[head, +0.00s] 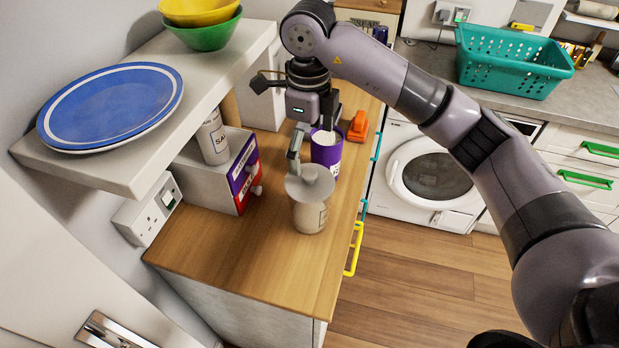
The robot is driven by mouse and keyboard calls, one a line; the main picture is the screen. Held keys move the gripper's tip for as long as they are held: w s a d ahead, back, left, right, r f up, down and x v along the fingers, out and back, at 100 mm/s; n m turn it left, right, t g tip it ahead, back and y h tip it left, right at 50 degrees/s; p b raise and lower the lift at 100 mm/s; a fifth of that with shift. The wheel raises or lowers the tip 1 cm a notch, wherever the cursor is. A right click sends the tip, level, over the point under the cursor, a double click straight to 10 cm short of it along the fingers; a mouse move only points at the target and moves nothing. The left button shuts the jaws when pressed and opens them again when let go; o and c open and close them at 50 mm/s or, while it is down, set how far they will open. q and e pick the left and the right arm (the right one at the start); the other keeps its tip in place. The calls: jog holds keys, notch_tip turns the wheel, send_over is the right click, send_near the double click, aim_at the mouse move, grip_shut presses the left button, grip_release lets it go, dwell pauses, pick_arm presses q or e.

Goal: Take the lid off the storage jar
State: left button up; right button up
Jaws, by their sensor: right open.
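The storage jar (310,216) is a beige container with a printed label, standing upright near the front of the wooden counter. My right gripper (314,140) is open, just behind the lid in the picture. One finger hangs down close to the lid's back left edge; I cannot tell if it touches. The gripper holds nothing that I can see. My left gripper is not in view.
A purple tub (326,155) stands right behind the jar, and an orange object (358,126) lies behind it. A purple and red box (243,172) is to the left. A shelf (120,168) with a blue plate (110,105) overhangs the left. The counter's front is clear.

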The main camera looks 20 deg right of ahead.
aim_at(309, 173)
notch_tip(309, 173, down, 2)
jog(key=shift+s+f, duration=0.1)
jog(key=shift+f+p, duration=0.2)
jog(key=shift+p, duration=0.1)
jog(key=shift+f+p, duration=0.5)
jog(key=shift+p, duration=0.05)
notch_tip(309, 173, down, 3)
jog(key=shift+s+a+f+p, duration=0.1)
jog(key=shift+s+f+p, duration=0.1)
jog(key=shift+p, duration=0.65)
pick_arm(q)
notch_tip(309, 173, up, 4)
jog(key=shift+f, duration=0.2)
pick_arm(e)
jog(key=shift+w+f, duration=0.1)
jog(key=shift+f, duration=0.4)
jog(key=shift+r, duration=0.1)
jog(key=c, duration=1.1)
jog(key=shift+s, duration=0.25)
jog(key=shift+c, duration=1.3)
